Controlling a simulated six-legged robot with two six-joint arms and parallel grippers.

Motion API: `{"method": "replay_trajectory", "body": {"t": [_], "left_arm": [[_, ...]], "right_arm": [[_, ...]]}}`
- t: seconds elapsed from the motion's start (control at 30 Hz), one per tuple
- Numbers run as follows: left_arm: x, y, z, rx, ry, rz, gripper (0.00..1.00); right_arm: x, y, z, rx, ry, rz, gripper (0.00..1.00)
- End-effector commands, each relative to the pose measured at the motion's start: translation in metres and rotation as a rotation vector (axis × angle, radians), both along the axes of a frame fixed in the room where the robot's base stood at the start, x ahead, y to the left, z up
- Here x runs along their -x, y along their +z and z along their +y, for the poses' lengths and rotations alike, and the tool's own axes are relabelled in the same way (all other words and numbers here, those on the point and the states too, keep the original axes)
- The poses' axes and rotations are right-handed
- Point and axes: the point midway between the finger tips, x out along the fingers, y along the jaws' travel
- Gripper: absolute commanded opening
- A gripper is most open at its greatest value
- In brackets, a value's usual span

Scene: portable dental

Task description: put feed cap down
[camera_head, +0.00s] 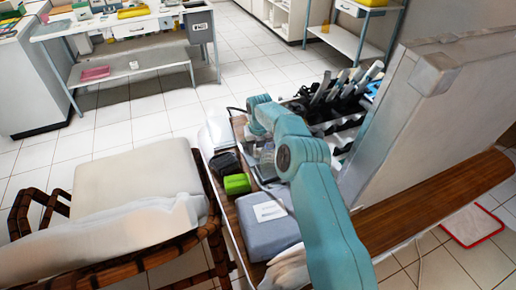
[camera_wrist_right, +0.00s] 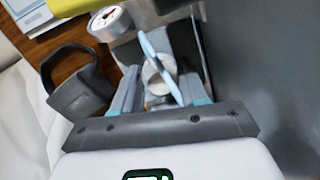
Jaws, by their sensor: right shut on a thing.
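My right arm reaches in from the bottom right of the head view. Its gripper (camera_wrist_right: 158,92) shows best in the right wrist view, with its two grey fingers shut on a small whitish round piece, likely the feed cap (camera_wrist_right: 158,74). A light-blue loop (camera_wrist_right: 152,50) crosses in front of or beside the piece; I cannot tell if they are joined. The gripper is over a metal tray area (camera_wrist_right: 130,52) inside the case. In the head view the arm hides most of the cap. My left gripper is not in view.
A dark cup (camera_head: 226,163) also shows in the wrist view (camera_wrist_right: 78,85). A gauge (camera_wrist_right: 108,22) sits beside the tray. The case's raised lid (camera_head: 425,120) and the rack of dark handpieces (camera_head: 335,100) bound the right side.

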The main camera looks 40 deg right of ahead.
Motion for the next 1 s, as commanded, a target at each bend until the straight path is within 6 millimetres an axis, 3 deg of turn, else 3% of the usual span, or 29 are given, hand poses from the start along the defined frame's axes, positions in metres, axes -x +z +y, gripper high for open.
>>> {"method": "replay_trajectory", "body": {"t": [0.27,0.3,0.37,0.77,1.0], "left_arm": [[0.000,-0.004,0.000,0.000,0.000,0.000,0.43],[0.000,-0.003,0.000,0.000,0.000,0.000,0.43],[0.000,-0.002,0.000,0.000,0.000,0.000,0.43],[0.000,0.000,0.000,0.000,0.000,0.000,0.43],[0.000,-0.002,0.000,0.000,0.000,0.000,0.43]], "right_arm": [[0.000,-0.004,0.000,0.000,0.000,0.000,0.14],[0.000,-0.003,0.000,0.000,0.000,0.000,0.49],[0.000,-0.003,0.000,0.000,0.000,0.000,0.68],[0.000,0.007,0.000,0.001,0.000,-0.002,0.68],[0.005,0.059,0.003,0.002,0.001,-0.003,0.68]]}}
